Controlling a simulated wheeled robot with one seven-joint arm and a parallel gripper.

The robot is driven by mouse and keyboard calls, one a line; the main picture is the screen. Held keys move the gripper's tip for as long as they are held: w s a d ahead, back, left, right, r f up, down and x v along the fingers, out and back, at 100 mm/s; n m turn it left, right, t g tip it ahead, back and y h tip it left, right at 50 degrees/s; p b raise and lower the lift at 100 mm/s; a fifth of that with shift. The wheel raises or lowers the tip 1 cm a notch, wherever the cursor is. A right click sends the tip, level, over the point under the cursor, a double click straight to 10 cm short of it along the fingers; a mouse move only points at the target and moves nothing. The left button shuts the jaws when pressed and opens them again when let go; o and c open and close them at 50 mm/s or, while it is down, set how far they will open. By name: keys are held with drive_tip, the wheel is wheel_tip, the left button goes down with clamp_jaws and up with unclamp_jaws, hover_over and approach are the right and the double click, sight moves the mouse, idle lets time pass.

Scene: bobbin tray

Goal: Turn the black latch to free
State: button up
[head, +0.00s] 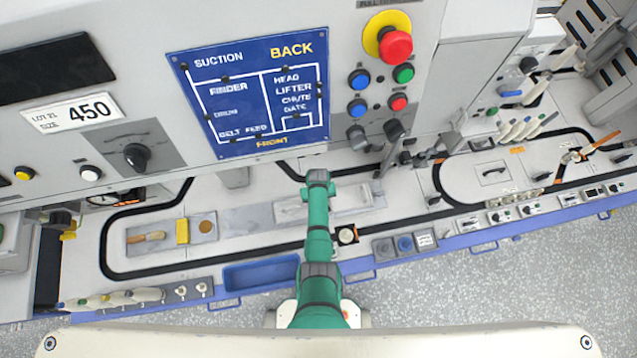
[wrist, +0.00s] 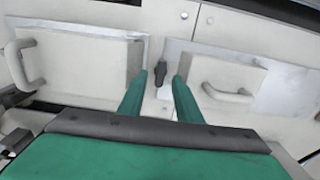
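The black latch (wrist: 160,73) is a small dark lever on a pale plate, between two light grey doors, in the wrist view. It points roughly up and down in the picture. My gripper (wrist: 161,79) has its two green fingers apart, one to each side of the latch in the picture, with clear gaps. No contact shows, and I cannot tell whether the fingertips reach as deep as the latch. In the head view my green arm reaches up to the machine's front; the fingers and the latch cannot be made out there.
The left door (wrist: 88,65) and right door (wrist: 205,68) have protruding handles, the left handle (wrist: 22,65) and right handle (wrist: 228,95), flanking my fingers. In the head view, a control panel with a red stop button (head: 396,46) overhangs the tray deck.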

wheel_tip(320, 180, up, 8)
idle(0.5)
idle(0.4)
